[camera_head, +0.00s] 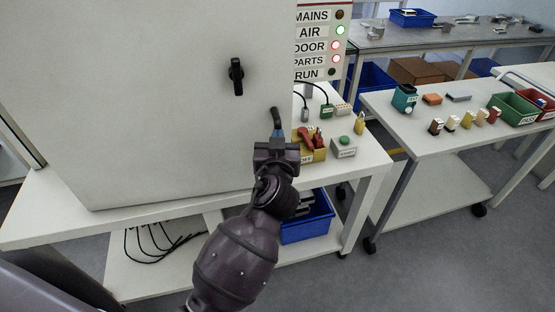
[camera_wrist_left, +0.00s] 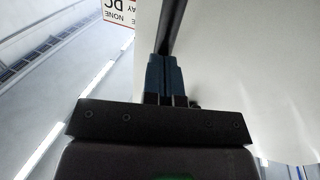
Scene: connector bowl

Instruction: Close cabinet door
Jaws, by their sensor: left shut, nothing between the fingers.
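The cabinet door (camera_head: 150,100) is a large pale grey panel filling the upper left of the head view. A black handle (camera_head: 236,76) sits near its right side. I cannot tell how far the door stands from the cabinet frame. My left gripper (camera_head: 276,120) is shut and empty, its dark, blue-based fingers pointing up in front of the door's lower right part, below and right of the handle. My right gripper is not in view.
A label panel (camera_head: 320,45) shows a green light by AIR and red lights by DOOR and PARTS. A yellow block with red parts (camera_head: 308,148) and a green-button box (camera_head: 345,147) stand close right of the gripper. A side table (camera_head: 400,125) holds small parts and bins.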

